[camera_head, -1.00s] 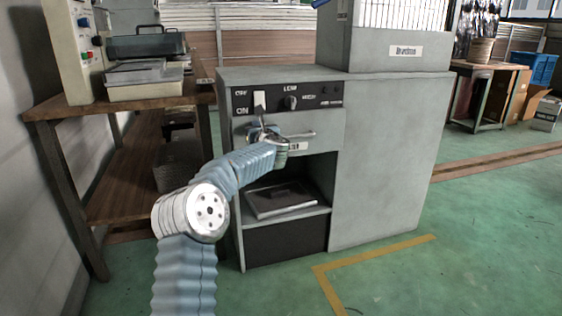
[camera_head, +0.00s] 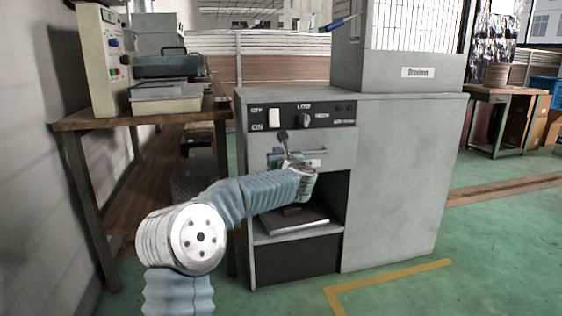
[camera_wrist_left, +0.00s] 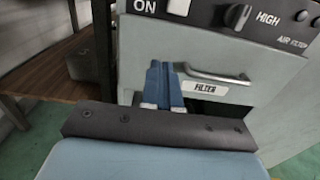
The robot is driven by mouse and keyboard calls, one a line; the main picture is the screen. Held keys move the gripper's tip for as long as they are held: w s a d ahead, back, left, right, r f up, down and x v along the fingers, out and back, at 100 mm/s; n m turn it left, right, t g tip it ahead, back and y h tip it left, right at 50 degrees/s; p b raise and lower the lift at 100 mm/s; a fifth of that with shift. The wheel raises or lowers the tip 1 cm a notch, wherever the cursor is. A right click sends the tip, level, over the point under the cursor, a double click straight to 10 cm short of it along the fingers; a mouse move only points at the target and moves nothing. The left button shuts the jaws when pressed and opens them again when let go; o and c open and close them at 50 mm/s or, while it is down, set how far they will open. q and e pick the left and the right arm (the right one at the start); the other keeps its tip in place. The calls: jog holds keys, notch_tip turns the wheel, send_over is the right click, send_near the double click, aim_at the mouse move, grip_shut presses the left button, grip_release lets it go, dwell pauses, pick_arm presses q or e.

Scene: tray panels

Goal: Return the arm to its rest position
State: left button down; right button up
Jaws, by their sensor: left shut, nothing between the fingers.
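My left arm, sleeved in blue, reaches in from the lower left in the head view. My left gripper (camera_head: 283,140) is in front of the filter drawer of the grey machine (camera_head: 395,185), below its switch panel. In the left wrist view the two blue fingers (camera_wrist_left: 163,82) are together with nothing between them. They show just left of the drawer handle (camera_wrist_left: 215,76) and the FILTER label (camera_wrist_left: 205,87); whether they touch the drawer front, I cannot tell. The white switch (camera_head: 274,118) is above the gripper. My right gripper is not in view.
A wooden bench (camera_head: 95,122) with a control box (camera_head: 103,60) and a grey device (camera_head: 170,85) stands at left. The machine has an open bay with a dark flat tray (camera_head: 290,224) inside. The green floor (camera_head: 490,240) at right is clear.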

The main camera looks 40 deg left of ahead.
pick_arm(q)
jog(key=w+d+f+m+t+h, duration=0.1)
jog(key=d+f+m+h, duration=0.2)
jog(key=d+f+m, duration=0.65)
jog(key=w+d+f+m+h, duration=0.1)
jog(key=d+f+m+h, duration=0.4)
jog(key=f, duration=0.7)
jog(key=s+d+f+m+g+h, duration=0.2)
jog(key=s+d+f+m, duration=0.35)
jog(key=f, duration=0.35)
jog(key=s+d+f+m+g+h, duration=0.25)
jog(key=s+d+f+m, duration=0.35)
jog(key=f, duration=0.3)
jog(key=s+d+f+m+g+h, duration=0.1)
jog(key=s+d+f+m+h, duration=0.2)
jog(key=s+d+f+m, duration=0.35)
jog(key=s+d+f+m+g+h, duration=0.1)
jog(key=s+d+f+m+g, duration=0.2)
jog(key=s, duration=0.4)
jog(key=s+d+f+m+g+p, duration=0.1)
jog(key=s+f+m, duration=0.2)
jog(key=s+m, duration=0.3)
jog(key=s+d+f+m+g+h, duration=0.1)
jog(key=s+d+f+m+g, duration=0.2)
jog(key=s, duration=0.4)
notch_tip(320, 180, up, 14)
jog(key=p, duration=1.5)
jog(key=shift+a, duration=0.2)
jog(key=shift+n+t, duration=0.25)
